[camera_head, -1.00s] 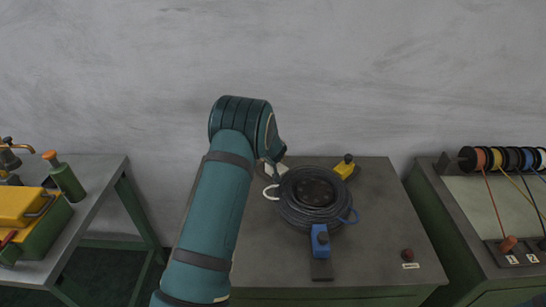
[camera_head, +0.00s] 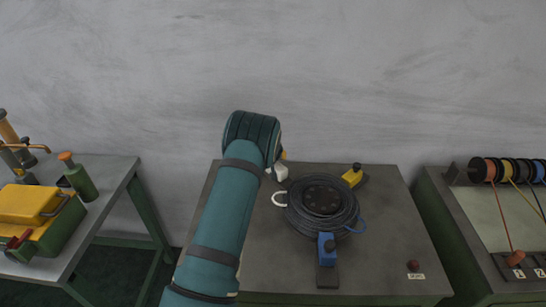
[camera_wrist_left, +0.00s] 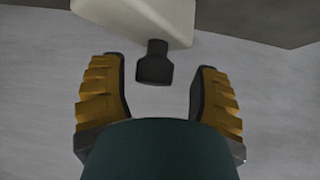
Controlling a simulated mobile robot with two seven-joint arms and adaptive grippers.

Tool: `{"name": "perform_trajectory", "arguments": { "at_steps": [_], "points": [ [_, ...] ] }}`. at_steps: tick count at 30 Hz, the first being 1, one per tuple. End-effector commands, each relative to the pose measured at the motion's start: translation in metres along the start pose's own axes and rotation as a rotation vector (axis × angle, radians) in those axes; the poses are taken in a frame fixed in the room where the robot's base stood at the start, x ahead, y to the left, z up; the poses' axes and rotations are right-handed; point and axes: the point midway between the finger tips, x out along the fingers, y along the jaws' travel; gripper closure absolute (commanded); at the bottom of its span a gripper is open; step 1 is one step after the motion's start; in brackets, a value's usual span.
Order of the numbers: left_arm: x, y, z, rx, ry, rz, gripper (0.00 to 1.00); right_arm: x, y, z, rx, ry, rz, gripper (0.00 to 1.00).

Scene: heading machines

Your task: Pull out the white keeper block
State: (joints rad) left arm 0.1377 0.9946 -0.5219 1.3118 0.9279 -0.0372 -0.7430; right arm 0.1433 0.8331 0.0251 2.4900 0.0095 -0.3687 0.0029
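The white keeper block (camera_head: 281,172) stands at the back left of the round black coil die (camera_head: 320,198) on the middle table. In the left wrist view the white block (camera_wrist_left: 140,18) is at the top, with a dark knob (camera_wrist_left: 153,65) sticking out of it towards my gripper. My left gripper (camera_wrist_left: 160,66) is open, its two yellow-and-black fingers on either side of the knob with gaps left and right. Whether the fingertips reach past the knob is hard to tell. In the head view my arm hides most of this gripper. My right gripper is not in view.
A yellow block (camera_head: 353,175) and a blue block (camera_head: 327,248) with dark knobs sit around the coil. A left table (camera_head: 118,175) holds a yellow-topped machine (camera_head: 30,204); spools (camera_head: 510,170) stand at right.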

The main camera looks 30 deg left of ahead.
Motion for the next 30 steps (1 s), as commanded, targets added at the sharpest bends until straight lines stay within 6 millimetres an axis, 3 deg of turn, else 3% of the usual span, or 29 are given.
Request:
{"name": "perform_trajectory", "arguments": {
  "at_steps": [11,24,30],
  "points": [
    [-0.009,0.002,0.000,0.000,-0.003,0.003,0.38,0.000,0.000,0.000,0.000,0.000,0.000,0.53],
    [-0.089,0.002,-0.001,0.001,-0.001,0.004,0.38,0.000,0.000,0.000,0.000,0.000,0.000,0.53],
    [-0.113,0.002,-0.001,0.001,-0.001,0.003,0.38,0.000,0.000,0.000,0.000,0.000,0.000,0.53]
  ]
}}
